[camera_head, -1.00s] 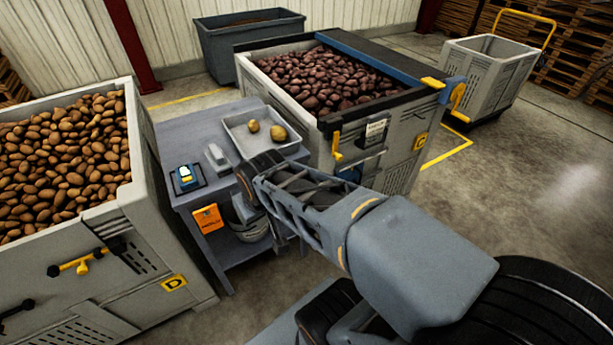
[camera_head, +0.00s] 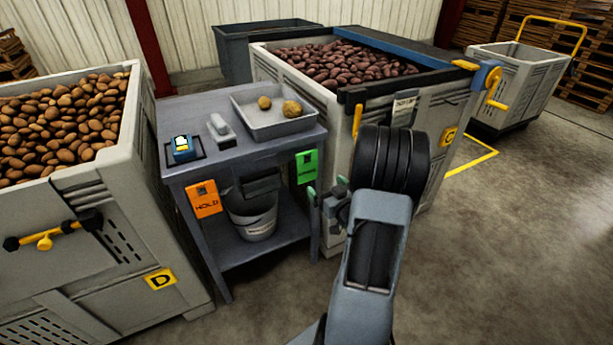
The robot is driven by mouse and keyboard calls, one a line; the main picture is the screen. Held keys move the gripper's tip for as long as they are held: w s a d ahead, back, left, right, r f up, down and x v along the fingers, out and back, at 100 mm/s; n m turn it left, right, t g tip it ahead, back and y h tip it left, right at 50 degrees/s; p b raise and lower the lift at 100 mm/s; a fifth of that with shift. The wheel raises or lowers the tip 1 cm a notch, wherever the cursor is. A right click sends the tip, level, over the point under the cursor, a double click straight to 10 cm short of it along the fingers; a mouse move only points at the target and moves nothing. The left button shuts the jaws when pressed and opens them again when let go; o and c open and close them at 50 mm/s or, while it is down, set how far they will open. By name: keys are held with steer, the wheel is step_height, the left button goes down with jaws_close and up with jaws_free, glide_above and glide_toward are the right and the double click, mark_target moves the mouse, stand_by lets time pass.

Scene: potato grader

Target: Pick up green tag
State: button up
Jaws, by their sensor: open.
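The green tag (camera_head: 307,166) hangs upright on the front of the grey table, near its right corner. It carries dark markings that are too small to read. My gripper (camera_head: 313,195) is just below and slightly right of the tag, with green-tipped fingers apart and nothing seen between them. I cannot tell whether a finger touches the tag or the table leg. The black wrist and grey arm link stand to the right of the tag and do not cover it.
An orange HOLD tag (camera_head: 204,199) hangs at the left of the grey table (camera_head: 190,95). A tray (camera_head: 270,128) with two potatoes sits on top. A bucket (camera_head: 252,222) stands on the lower shelf. Potato crates flank the table at left (camera_head: 75,200) and right (camera_head: 432,125).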

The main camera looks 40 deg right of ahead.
mark_target(308, 165)
steer(key=w, duration=0.4)
steer(key=w+d+b, duration=0.1)
steer(key=w, duration=0.4)
steer(key=w+d, duration=0.1)
steer(key=w, duration=0.3)
steer(key=shift+w, duration=0.15)
steer(key=c, duration=0.7)
